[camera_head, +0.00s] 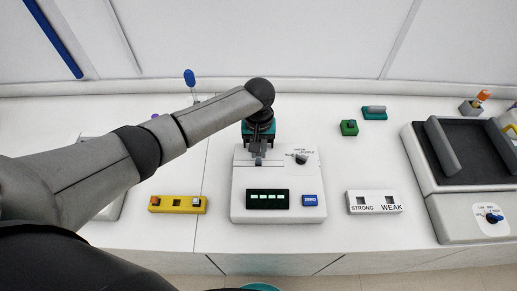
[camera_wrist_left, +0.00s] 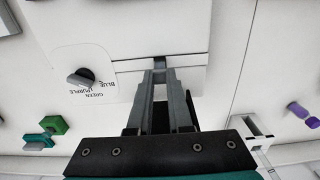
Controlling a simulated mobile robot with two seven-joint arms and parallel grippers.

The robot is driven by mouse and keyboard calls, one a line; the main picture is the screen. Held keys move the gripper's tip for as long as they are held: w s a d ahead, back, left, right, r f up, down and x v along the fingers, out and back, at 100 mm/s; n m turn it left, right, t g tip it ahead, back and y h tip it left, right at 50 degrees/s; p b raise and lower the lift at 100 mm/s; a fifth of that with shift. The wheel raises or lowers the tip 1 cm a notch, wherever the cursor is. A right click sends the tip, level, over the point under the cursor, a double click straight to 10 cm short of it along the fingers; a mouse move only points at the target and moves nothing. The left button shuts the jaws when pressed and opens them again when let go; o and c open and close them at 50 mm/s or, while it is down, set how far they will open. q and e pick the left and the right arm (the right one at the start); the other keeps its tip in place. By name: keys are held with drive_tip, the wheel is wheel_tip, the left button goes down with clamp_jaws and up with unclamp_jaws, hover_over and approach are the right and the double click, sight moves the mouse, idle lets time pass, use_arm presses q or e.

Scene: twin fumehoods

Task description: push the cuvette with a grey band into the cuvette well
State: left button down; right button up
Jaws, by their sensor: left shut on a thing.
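My left gripper (camera_head: 258,158) reaches down over the back left of a white instrument (camera_head: 237,200) with a lit display, a blue ZERO button and a knob. Its fingers are shut on a small pale piece, apparently the cuvette (camera_wrist_left: 160,64), between the fingertips in the left wrist view (camera_wrist_left: 160,72). The fingers hide most of it, and I cannot make out a grey band. The cuvette well is hidden beneath the fingertips, so I cannot tell how deep the cuvette sits. My right gripper is not in view.
A yellow rack (camera_head: 178,209) stands left of the instrument. A white block marked STRONG and WEAK (camera_head: 375,202) stands to its right. A green block (camera_head: 349,128) and a teal piece (camera_head: 374,115) lie behind. A large black-topped device (camera_head: 470,160) fills the right.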

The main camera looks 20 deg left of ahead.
sight(258, 158)
use_arm(q)
drive_tip(key=shift+p, duration=0.4)
drive_tip(key=shift+f+b, duration=1.1)
drive_tip(key=shift+f, duration=0.75)
drive_tip(key=c, duration=0.8)
unclamp_jaws()
drive_tip(key=shift+o, duration=0.2)
drive_tip(key=shift+r, duration=0.6)
wheel_tip(258, 158, up, 14)
drive_tip(key=p, duration=0.1)
drive_tip(key=shift+s, duration=0.15)
